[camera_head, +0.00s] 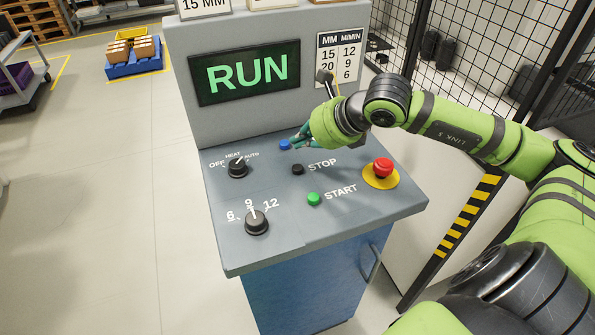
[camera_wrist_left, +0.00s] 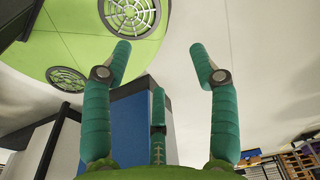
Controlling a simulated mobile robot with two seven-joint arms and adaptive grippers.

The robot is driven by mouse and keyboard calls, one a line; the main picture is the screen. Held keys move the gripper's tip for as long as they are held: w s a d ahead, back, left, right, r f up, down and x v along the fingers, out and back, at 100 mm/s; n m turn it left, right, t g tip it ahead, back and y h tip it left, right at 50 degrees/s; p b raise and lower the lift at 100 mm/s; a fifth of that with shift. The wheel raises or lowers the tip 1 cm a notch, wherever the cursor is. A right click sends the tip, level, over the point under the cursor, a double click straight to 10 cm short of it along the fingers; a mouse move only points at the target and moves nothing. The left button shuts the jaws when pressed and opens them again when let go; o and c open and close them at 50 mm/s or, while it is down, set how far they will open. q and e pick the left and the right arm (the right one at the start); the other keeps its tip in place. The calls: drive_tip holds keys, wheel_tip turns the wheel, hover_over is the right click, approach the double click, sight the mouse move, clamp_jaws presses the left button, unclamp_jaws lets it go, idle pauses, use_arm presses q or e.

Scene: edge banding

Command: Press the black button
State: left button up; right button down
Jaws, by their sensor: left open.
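The black button (camera_head: 298,169) sits on the sloped grey control panel (camera_head: 325,225), left of the STOP label, and is uncovered. My right gripper (camera_head: 293,141) reaches over the panel from the right, its fingers beside the blue button (camera_head: 284,145), a little beyond the black one. I cannot tell whether it touches the panel, and its small, bunched fingers do not show whether it is open. My left gripper (camera_wrist_left: 160,58) shows in the left wrist view with its fingers spread and nothing between them.
A green START button (camera_head: 313,199) is nearer the front. A red emergency button (camera_head: 382,168) is on the right. Two black knobs (camera_head: 238,168) (camera_head: 256,222) are on the left. The screen (camera_head: 245,73) reads RUN. A black lever (camera_head: 326,78) and a mesh fence (camera_head: 470,45) are behind.

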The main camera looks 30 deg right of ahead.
sight(302, 168)
wheel_tip(302, 168, down, 4)
drive_tip(key=b, duration=0.3)
drive_tip(key=shift+f+b, duration=0.15)
drive_tip(key=shift+b, duration=0.15)
use_arm(q)
drive_tip(key=f, duration=0.1)
drive_tip(key=s+f, duration=0.1)
drive_tip(key=f, duration=0.2)
drive_tip(key=shift+s+f, duration=0.1)
drive_tip(key=shift+s, duration=0.15)
drive_tip(key=shift+w, duration=0.15)
drive_tip(key=shift+f+b, duration=0.75)
drive_tip(key=shift+f, duration=0.05)
use_arm(e)
drive_tip(key=shift+f, duration=0.35)
use_arm(q)
drive_tip(key=shift+f+b, duration=0.7)
use_arm(e)
drive_tip(key=shift+f, duration=0.5)
use_arm(q)
drive_tip(key=shift+r, duration=0.1)
use_arm(e)
drive_tip(key=shift+r, duration=0.1)
use_arm(q)
drive_tip(key=shift+r+p, duration=0.25)
drive_tip(key=shift+p, duration=0.1)
use_arm(e)
drive_tip(key=shift+r, duration=0.8)
use_arm(q)
drive_tip(key=shift+r, duration=0.1)
